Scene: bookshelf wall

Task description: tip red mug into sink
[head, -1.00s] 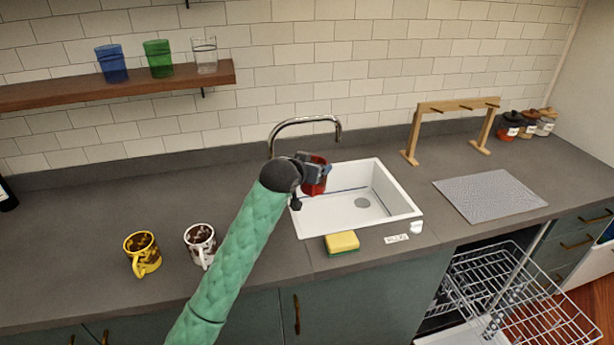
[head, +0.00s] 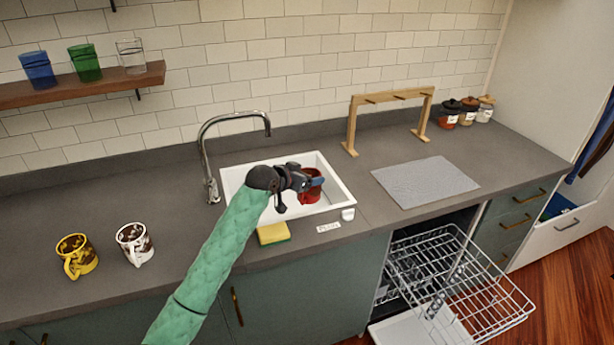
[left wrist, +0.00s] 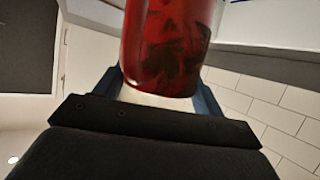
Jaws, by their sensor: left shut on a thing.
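The red mug (head: 311,188) is over the white sink (head: 343,195) in the head view, near the basin's right part. My left gripper (head: 312,182) is shut on it and partly hides it. In the left wrist view the red mug (left wrist: 168,45) sits between the two fingers of my left gripper (left wrist: 160,95), with dark patches showing on its side. I cannot tell how far the mug is tilted, and its contents are hidden. My right gripper is not in view.
A faucet (head: 208,160) arches at the sink's left. A yellow sponge (head: 273,234) lies at its front edge. A yellow mug (head: 77,257) and a white mug (head: 134,244) stand left. A wooden rack (head: 350,125) and grey mat (head: 425,182) are right, above an open dishwasher (head: 455,280).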

